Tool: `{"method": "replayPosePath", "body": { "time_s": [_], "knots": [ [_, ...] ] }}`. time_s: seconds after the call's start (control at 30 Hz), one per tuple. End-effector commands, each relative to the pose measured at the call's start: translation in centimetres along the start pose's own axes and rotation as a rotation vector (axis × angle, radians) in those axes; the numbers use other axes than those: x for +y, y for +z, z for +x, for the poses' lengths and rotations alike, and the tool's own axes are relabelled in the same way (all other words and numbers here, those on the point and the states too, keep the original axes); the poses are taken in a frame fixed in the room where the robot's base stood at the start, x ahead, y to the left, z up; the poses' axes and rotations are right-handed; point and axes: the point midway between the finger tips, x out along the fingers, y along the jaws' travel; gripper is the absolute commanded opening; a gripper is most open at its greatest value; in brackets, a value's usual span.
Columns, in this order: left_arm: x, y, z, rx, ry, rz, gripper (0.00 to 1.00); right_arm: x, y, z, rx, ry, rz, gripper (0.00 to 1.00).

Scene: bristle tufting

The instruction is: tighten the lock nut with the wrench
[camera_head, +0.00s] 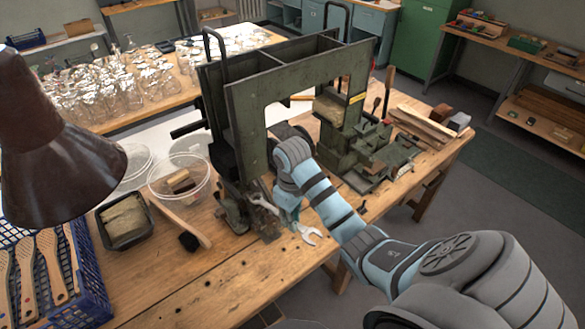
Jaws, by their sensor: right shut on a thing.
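My right arm reaches in from the right, and its gripper (286,212) points down in front of the green machine (243,108). The gripper is shut on a silver wrench (308,235). One open jaw of the wrench shows to the right of the gripper, over the table's front edge. The other end shows to the left, against the dark metal parts at the machine's foot. The lock nut is too small or hidden to make out, so I cannot tell whether the wrench sits on it. My left gripper is not in view.
A dark lamp shade (55,145) fills the left foreground. A blue crate (92,285) of brush handles, a black tray (124,220) and a clear bowl (180,182) stand left of the machine. A wooden-handled brush (182,222) lies there. The table front (215,285) is clear.

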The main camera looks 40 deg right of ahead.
Motion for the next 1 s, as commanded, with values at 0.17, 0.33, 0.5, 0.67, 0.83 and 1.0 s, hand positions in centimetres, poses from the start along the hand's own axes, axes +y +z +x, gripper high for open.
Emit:
{"method": "replayPosePath", "body": {
  "time_s": [0.17, 0.33, 0.5, 0.67, 0.83, 1.0],
  "knots": [
    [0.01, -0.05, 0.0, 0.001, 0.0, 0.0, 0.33, -0.07, -0.04, -0.01, 0.001, 0.0, 0.0, 0.0],
    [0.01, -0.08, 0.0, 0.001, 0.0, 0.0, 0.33, -0.07, -0.04, -0.01, 0.001, 0.0, 0.0, 0.0],
    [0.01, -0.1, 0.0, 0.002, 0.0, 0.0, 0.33, -0.07, -0.05, 0.09, 0.001, 0.0, 0.0, 0.0],
    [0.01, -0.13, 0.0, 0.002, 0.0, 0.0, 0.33, -0.08, -0.05, 0.36, 0.001, 0.0, 0.0, 0.0],
    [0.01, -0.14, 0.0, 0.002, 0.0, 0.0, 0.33, -0.09, -0.04, 0.66, 0.001, -0.001, 0.0, 0.0],
    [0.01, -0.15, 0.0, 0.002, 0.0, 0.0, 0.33, -0.09, -0.05, 0.79, 0.001, 0.0, 0.0, 0.0]
  ]
}}
